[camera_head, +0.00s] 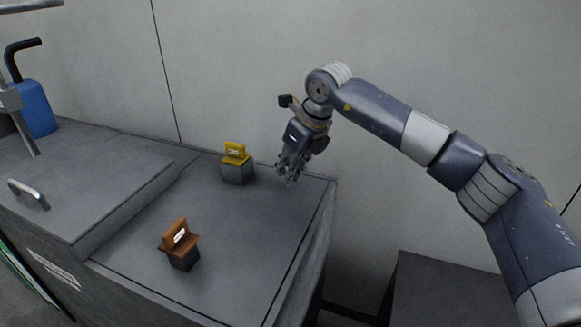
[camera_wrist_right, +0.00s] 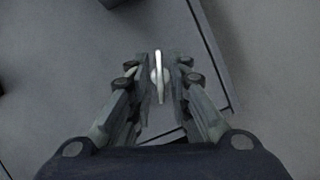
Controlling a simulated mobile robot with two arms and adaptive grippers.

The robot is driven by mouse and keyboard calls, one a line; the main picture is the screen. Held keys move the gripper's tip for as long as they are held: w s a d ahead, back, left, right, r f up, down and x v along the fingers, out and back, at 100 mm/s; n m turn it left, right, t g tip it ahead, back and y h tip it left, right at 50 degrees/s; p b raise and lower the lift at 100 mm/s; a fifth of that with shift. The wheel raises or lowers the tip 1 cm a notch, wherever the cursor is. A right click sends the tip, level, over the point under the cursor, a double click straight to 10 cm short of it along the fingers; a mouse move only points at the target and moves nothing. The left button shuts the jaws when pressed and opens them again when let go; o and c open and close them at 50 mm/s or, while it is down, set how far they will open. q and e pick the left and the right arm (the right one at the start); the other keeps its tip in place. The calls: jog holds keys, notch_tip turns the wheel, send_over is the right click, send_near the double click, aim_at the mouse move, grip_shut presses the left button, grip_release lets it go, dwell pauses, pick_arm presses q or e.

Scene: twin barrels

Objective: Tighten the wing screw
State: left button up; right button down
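The wing screw (camera_wrist_right: 158,78) shows in the right wrist view as a pale upright wing with a round middle on the grey surface. My right gripper (camera_wrist_right: 160,72) is open, with one finger on each side of the wing and a narrow gap beside it. Whether the fingertips are at the wing's height or above it I cannot tell. In the head view my right gripper (camera_head: 289,168) points down over the far right corner of the grey counter (camera_head: 240,225). There the wing screw is hidden or too small to make out. My left gripper is not in view.
A yellow-topped block (camera_head: 236,164) stands left of the right gripper. An orange-brown-topped block (camera_head: 181,247) stands nearer the front. A raised lid with a metal handle (camera_head: 30,194) covers the left side. A blue container (camera_head: 36,108) is farther left. The wall is close behind.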

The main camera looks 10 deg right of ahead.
dwell(0.4)
